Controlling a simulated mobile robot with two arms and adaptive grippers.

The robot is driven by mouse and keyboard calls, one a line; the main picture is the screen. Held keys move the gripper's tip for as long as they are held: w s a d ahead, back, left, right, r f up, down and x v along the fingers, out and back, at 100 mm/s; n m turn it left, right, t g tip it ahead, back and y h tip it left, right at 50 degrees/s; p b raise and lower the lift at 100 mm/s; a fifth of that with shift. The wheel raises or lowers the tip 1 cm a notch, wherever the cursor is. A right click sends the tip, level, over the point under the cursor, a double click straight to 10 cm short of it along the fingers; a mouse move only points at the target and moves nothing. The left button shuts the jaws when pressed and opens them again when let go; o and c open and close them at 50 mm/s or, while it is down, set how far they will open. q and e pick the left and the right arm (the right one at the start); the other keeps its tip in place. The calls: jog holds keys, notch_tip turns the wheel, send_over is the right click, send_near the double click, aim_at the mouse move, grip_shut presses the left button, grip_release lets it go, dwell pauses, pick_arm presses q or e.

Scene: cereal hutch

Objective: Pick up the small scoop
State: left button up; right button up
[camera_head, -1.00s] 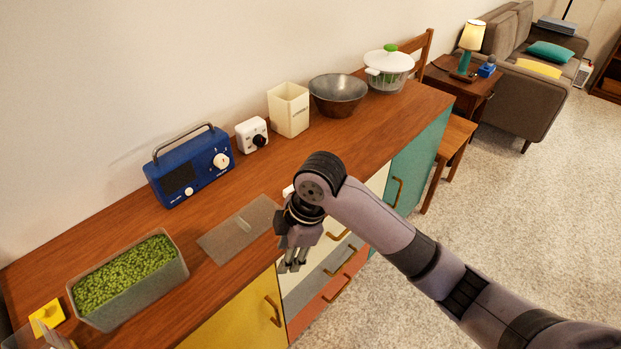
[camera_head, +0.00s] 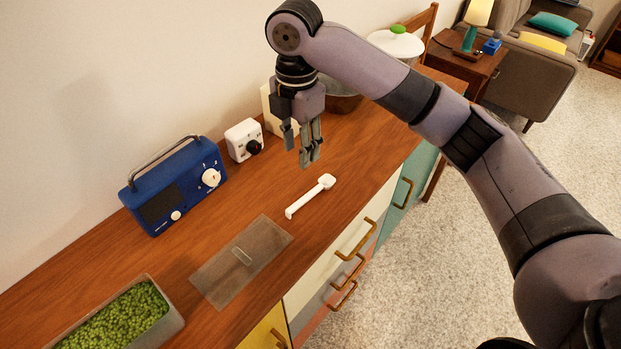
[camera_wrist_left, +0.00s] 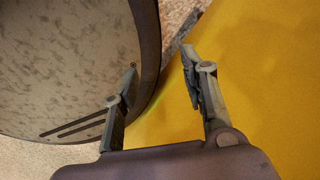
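The small white scoop (camera_head: 311,197) lies on the wooden counter in the head view, its bowl end toward the back right and its handle toward the front left. My right gripper (camera_head: 309,155) hangs above and behind the scoop's bowl end, apart from it. Its fingers point down with a gap between some of them, and nothing shows in them; how far open they are is hard to tell. My left gripper (camera_wrist_left: 160,85) shows in the left wrist view with its fingers spread and nothing between them. It is out of the head view.
A clear flat lid or sheet (camera_head: 216,277) lies left of the scoop. A tub of green pellets (camera_head: 118,322), a blue radio (camera_head: 174,185) and a white timer (camera_head: 244,139) stand on the counter. A canister and a bowl (camera_head: 345,103) are partly behind my right arm. Yellow surface (camera_wrist_left: 255,70) lies near my left gripper.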

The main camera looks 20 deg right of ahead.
notch_tip(320, 180, down, 6)
jog(key=s, duration=0.1)
send_over(300, 202)
jog(key=f, duration=0.4)
jog(key=shift+s+d+f, duration=0.1)
jog(key=shift+d+f, duration=0.1)
jog(key=shift+f, duration=0.35)
notch_tip(300, 202, down, 5)
jog(key=shift+a+r+p, duration=0.1)
jog(key=shift+a+p, duration=0.05)
jog(key=shift+p, duration=0.35)
jog(key=shift+f, duration=0.25)
pick_arm(q)
jog(key=shift+s+r, duration=0.3)
jog(key=shift+s, duration=0.2)
jog(key=shift+s+r, duration=0.25)
jog(key=shift+s, duration=0.2)
pick_arm(e)
jog(key=shift+c, duration=0.2)
grip_shut()
